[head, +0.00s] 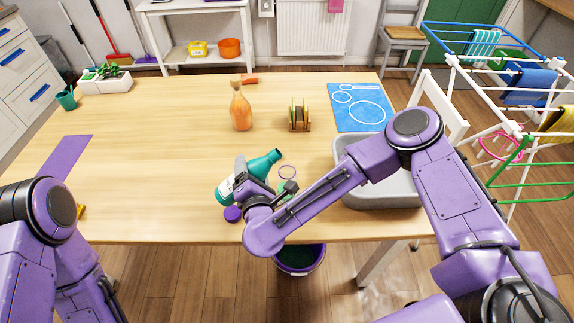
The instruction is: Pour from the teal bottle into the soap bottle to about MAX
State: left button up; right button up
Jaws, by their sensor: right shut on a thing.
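The teal bottle (263,163) has a pale label and lies tilted, its neck pointing up and to the right. My right gripper (247,178) is shut on its body above the near part of the table. I cannot tell whether this is the soap bottle, and no MAX mark is readable. No liquid stream is visible. My left gripper is out of view.
An orange bottle (240,112), a small rack with sponges (299,116) and a blue mat (347,121) stand farther back on the wooden table (170,140). A grey basin (380,200) is at right. A bucket (300,260) stands below the front edge. The table's left middle is mostly clear.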

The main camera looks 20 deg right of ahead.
jog(key=shift+s+r, duration=0.15)
jog(key=shift+r, duration=0.05)
jog(key=shift+a, duration=0.1)
jog(key=shift+w, duration=0.2)
jog(key=shift+s+r+m, duration=0.1)
jog(key=shift+s+m, duration=0.1)
jog(key=shift+m, duration=0.1)
jog(key=shift+w+p, duration=0.2)
jog(key=shift+p, duration=0.15)
jog(key=shift+s+a+r, duration=0.1)
jog(key=shift+s+r, duration=0.05)
jog(key=shift+r+m, duration=0.1)
jog(key=shift+m, duration=0.2)
dwell(0.5)
